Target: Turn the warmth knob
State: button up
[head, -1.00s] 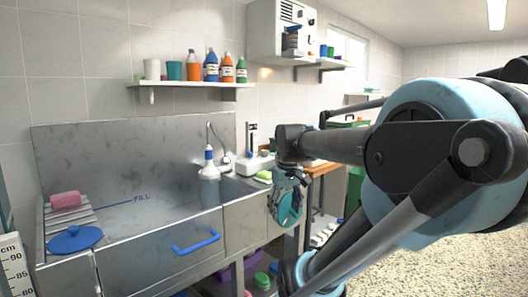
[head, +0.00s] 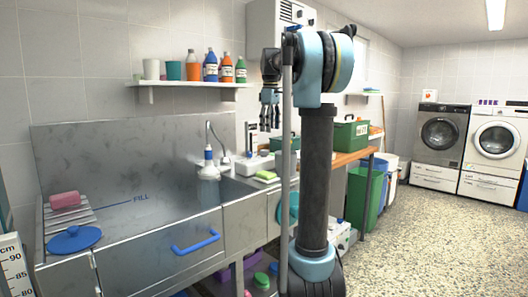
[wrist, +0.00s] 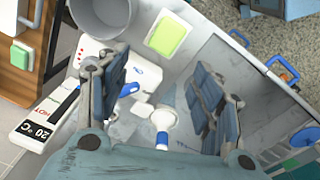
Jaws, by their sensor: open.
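My gripper (head: 269,122) hangs pointing down in front of the tiled wall, above the back right of the steel sink. In the wrist view my gripper (wrist: 165,88) is open, its two dark fingers wide apart with nothing between them. I cannot tell which part is the warmth knob. A strip gauge (wrist: 42,122) marked HOT and 20 °C lies at the left. The blue and white spray head (wrist: 162,122) shows between the fingers, apart from them.
The steel sink (head: 150,232) has a blue lid (head: 75,238) and pink sponge (head: 66,200) at left. A green sponge (head: 266,175) lies on the right ledge. A bottle shelf (head: 190,84) and a white wall box (head: 262,25) are near my arm. Floor at right is open.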

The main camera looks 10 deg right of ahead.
jog(key=w+r+n, duration=0.3)
jog(key=w+n, duration=0.2)
jog(key=w, duration=1.2)
send_near(264, 153)
jog(key=shift+g, duration=0.4)
jog(key=w+f, duration=0.1)
jog(key=f, duration=0.1)
jog(key=w+f, duration=0.1)
jog(key=f, duration=0.2)
jog(key=w+f, duration=0.1)
jog(key=f, duration=0.1)
jog(key=shift+w+d+f, duration=0.1)
jog(key=shift+d+f, duration=0.1)
jog(key=shift+f, duration=0.2)
jog(key=c, duration=1.1)
